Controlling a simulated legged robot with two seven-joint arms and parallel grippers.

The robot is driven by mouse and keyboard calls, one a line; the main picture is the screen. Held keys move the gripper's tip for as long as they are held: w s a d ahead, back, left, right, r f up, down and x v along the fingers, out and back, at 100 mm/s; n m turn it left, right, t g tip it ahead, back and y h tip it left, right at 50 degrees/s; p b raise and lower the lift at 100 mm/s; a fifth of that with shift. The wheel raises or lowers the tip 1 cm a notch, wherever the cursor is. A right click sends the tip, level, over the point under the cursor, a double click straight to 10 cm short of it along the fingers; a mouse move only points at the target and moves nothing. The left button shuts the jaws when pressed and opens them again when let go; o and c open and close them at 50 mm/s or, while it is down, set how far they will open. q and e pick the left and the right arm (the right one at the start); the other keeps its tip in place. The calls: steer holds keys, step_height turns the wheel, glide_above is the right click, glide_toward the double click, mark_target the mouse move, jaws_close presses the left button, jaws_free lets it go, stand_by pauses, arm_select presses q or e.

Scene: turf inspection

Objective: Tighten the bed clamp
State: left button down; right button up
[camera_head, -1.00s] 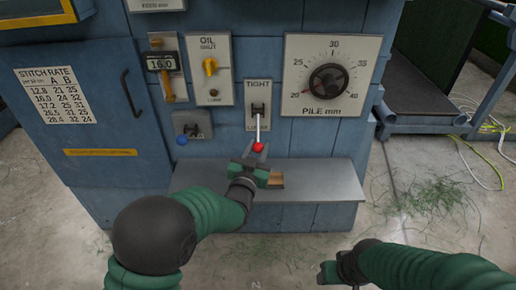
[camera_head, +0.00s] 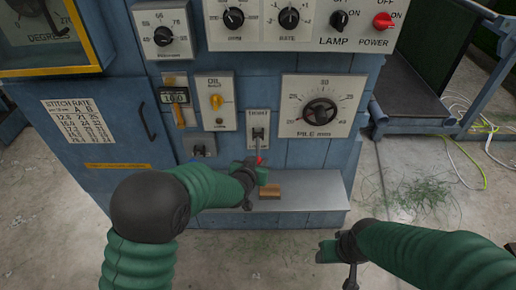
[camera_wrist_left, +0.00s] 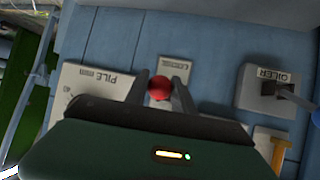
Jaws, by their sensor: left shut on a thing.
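The bed clamp is a small white plate (camera_head: 258,122) marked TIGHT at its top, on the blue machine front. Its lever hangs down from the plate and ends in a red knob (camera_head: 259,160). My left gripper (camera_head: 261,168) is at the knob and partly covers it. In the left wrist view the red knob (camera_wrist_left: 160,88) sits between the two fingers of my left gripper (camera_wrist_left: 161,92), which is shut on it.
A grey shelf (camera_head: 320,190) juts out below the lever, with a small wooden block (camera_head: 270,191) on it. The pile dial (camera_head: 321,106) is right of the clamp, the oil plate (camera_head: 217,112) left.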

mark_target(258, 155)
arm_select(q)
steer(key=r+g+p, duration=0.2)
steer(key=p, duration=0.2)
steer(key=w+r+g+p, duration=0.1)
steer(key=r+p, duration=0.1)
steer(key=p, duration=0.2)
steer(key=r+n+g+p, duration=0.1)
steer(key=r+g+p, duration=0.1)
steer(key=r+p, duration=0.1)
steer(key=shift+w+g+y+p, duration=0.15)
steer(key=shift+g+y+p, duration=0.15)
steer(key=shift+p, duration=0.2)
steer(key=shift+w+r+g+p, duration=0.15)
steer(key=shift+g+p, duration=0.15)
steer(key=shift+w+r+p, duration=0.45)
steer(key=shift+r+p, duration=0.05)
steer(key=shift+p, duration=0.15)
steer(key=c, duration=1.5)
jaws_free()
steer(key=o, duration=0.4)
steer(key=shift+f, duration=0.2)
steer(key=shift+o, duration=0.2)
